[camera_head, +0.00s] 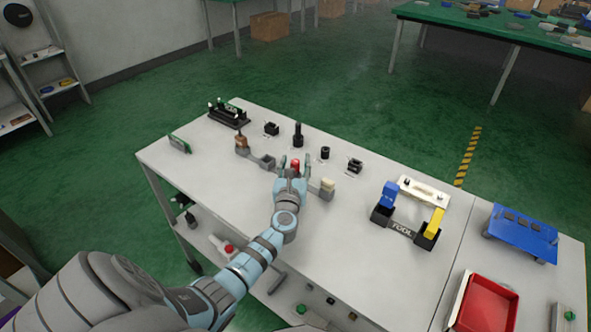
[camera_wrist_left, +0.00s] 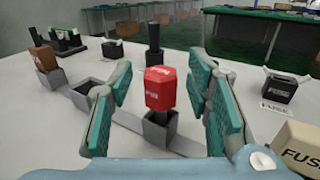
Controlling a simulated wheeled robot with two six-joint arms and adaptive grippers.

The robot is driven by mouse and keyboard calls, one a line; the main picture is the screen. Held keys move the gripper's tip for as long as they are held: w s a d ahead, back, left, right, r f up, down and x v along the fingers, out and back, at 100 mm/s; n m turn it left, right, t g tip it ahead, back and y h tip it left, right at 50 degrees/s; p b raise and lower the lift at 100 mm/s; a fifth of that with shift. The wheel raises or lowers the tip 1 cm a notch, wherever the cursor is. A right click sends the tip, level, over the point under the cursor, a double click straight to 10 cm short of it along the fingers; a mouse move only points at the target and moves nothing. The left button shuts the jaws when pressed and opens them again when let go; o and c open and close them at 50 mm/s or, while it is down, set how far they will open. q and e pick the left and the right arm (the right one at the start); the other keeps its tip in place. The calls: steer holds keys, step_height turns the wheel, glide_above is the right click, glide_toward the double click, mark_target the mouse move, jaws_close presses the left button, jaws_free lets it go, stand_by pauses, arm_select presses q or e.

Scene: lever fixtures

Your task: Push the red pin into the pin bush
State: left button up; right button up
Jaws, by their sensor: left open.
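The red pin (camera_head: 295,164) has a red cap with white lettering and a dark stem; it stands upright in a grey square socket (camera_wrist_left: 157,130) on a grey strip, as the left wrist view shows. My left gripper (camera_wrist_left: 165,88) is open, with one teal-padded finger on each side of the red cap (camera_wrist_left: 160,88) and a visible gap on both sides. A short black cylinder (camera_head: 325,153), which looks like the pin bush, stands on the table beyond the gripper, to the right. My right gripper is not in view.
An empty grey socket (camera_wrist_left: 85,92) and a brown piece (camera_head: 241,141) lie left on the strip; a cream fuse block (camera_head: 328,184) is at right. A tall black post (camera_head: 298,135) stands behind. A tool holder (camera_head: 405,228) stands further right. The table's front left is clear.

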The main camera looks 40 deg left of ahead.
arm_select(q)
jaws_close()
steer(key=shift+r, duration=0.15)
